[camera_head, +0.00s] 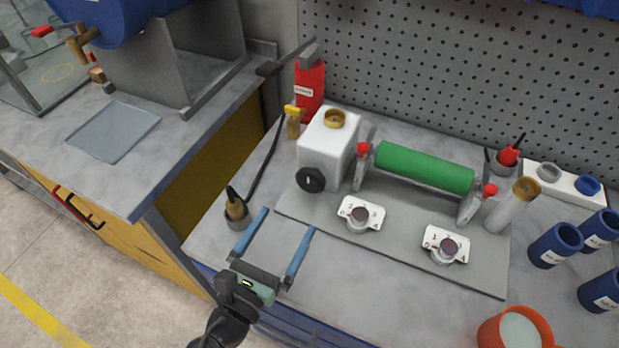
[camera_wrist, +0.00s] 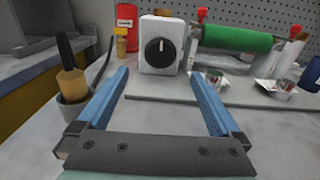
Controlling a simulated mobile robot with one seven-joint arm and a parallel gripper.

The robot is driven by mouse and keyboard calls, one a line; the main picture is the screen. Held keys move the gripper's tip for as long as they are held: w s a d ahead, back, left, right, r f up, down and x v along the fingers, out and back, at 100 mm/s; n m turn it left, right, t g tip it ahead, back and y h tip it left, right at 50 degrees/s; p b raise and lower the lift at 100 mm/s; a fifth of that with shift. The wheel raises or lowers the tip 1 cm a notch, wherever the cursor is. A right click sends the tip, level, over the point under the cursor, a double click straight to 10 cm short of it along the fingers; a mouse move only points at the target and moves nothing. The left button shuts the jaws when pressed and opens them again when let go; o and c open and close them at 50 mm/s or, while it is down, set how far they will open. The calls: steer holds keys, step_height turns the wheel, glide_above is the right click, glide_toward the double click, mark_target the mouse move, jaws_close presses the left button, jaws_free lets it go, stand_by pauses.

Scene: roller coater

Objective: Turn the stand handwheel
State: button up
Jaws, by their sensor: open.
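A round black knob (camera_head: 310,180) with a light mark is on the front of the white box of the roller coater; it also shows in the wrist view (camera_wrist: 160,52). It is the most wheel-like part, but I cannot tell whether it is the stand handwheel. In the wrist view, the knob is ahead, between the fingertips, and not touched.
A pot with a brush (camera_head: 236,208) stands close left of my gripper. A red bottle (camera_head: 309,88) is behind the white box. Blue cups (camera_head: 556,245) and an orange bowl (camera_head: 515,330) are at the right. The bench between gripper and baseplate (camera_head: 400,255) is clear.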

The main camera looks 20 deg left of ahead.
mark_target(308, 186)
steer(key=w, duration=1)
steer(key=shift+w+d, duration=0.2)
steer(key=c, duration=1.3)
steer(key=shift+o, duration=0.2)
